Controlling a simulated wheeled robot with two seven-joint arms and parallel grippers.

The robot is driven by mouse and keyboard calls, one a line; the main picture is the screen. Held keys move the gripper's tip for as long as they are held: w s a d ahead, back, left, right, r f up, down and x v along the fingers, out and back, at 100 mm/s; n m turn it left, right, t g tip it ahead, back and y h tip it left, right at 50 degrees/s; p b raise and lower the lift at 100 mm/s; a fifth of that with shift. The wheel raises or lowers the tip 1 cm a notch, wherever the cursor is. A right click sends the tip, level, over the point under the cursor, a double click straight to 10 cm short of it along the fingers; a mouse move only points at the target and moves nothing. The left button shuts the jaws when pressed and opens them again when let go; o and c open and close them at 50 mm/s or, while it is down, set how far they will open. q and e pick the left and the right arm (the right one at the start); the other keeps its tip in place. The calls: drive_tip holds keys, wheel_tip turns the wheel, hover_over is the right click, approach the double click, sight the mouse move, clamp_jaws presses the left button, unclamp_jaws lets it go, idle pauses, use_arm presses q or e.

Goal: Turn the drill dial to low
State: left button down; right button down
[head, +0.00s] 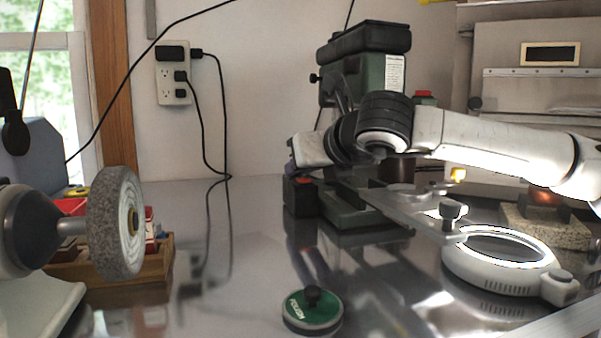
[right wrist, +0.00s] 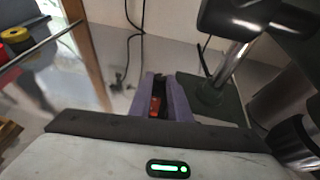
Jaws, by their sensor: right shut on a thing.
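The green drill press (head: 365,85) stands at the back, partly hidden by my right arm. A small black box with an orange-red part (head: 301,196) sits at the left of its base. My right gripper (head: 292,170) reaches down to the top of this box from the right. In the right wrist view, its purple fingers (right wrist: 160,98) are shut around a small orange-red piece (right wrist: 155,106), which looks like the drill dial. Its marks and setting cannot be read. My left gripper is not in view.
A grinding wheel (head: 117,222) and a wooden tray (head: 155,265) stand at the left. A green round tin (head: 312,312) lies at the front. A white ring lamp (head: 490,279) is at the right. The middle of the metal table (head: 235,270) is clear.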

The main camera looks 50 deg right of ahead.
drive_tip(key=c, duration=1.7)
unclamp_jaws()
drive_tip(key=shift+o, duration=0.2)
